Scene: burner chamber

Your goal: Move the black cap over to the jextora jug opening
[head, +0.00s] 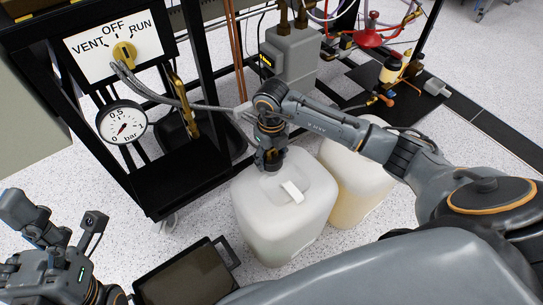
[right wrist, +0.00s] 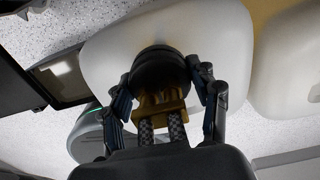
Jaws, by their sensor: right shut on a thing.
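My right gripper (head: 270,160) is shut on the black cap (right wrist: 160,70), which shows between its fingers in the right wrist view. In the head view the gripper hides most of the cap. The gripper points down at the top rear of the front white jug (head: 262,222), which also shows behind the cap in the right wrist view (right wrist: 108,42). The jug's opening is hidden, and I cannot tell whether the cap touches the jug. No readable name shows on the jugs. My left gripper (head: 58,225) is open and empty at the lower left.
A second, yellowish jug (head: 352,180) stands close behind and right of the front one. A black frame with a pressure gauge (head: 122,122) and a VENT/OFF/RUN knob (head: 124,53) stands at left. A grey hose (head: 170,98) crosses near my right gripper.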

